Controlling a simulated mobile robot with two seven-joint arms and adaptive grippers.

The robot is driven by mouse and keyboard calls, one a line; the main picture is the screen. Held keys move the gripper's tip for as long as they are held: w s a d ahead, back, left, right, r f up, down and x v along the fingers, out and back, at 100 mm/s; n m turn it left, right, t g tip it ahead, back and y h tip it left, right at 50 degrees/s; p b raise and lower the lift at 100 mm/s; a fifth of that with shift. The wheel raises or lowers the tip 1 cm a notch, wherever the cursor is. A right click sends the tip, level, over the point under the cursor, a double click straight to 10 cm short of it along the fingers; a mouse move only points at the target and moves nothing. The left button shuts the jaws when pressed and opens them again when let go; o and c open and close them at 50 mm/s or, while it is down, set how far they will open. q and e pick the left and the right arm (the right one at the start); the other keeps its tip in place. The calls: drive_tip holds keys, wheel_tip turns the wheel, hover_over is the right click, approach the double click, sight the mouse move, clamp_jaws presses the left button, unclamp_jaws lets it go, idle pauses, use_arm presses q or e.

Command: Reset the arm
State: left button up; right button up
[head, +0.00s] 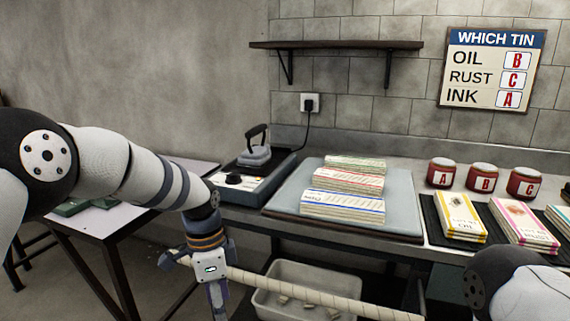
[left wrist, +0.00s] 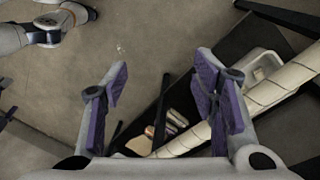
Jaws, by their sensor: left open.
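My left arm comes in from the left and bends down in the head view. My left gripper (head: 216,300) hangs low in front of the bench, its tips at or past the lower picture edge. In the left wrist view, the left gripper (left wrist: 164,80) has its purple-padded fingers wide apart, with nothing between the tips but the floor below. A pale wrapped rod (head: 300,290) runs by the left gripper in the head view. Part of my right arm shows at the lower right of the head view; its gripper is out of sight.
A white bin (head: 290,306) sits below. A side table (head: 105,222) stands left.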

use_arm(q)
drive_tip(key=s+a+f+n+g, duration=0.1)
drive_tip(key=s+f+n, duration=0.2)
drive_tip(key=s+f, duration=0.65)
drive_tip(key=s+a+f+n, duration=0.2)
drive_tip(key=s+f+n, duration=0.2)
drive_tip(key=s+f, duration=0.55)
drive_tip(key=s+a+n, duration=0.3)
drive_tip(key=s+n, duration=0.1)
drive_tip(key=s, duration=0.8)
drive_tip(key=s+a+r+n, duration=0.1)
drive_tip(key=s+a+n, duration=0.2)
drive_tip(key=s, duration=0.9)
drive_tip(key=shift+a+n+y, duration=0.3)
drive_tip(key=shift+n+y, duration=0.1)
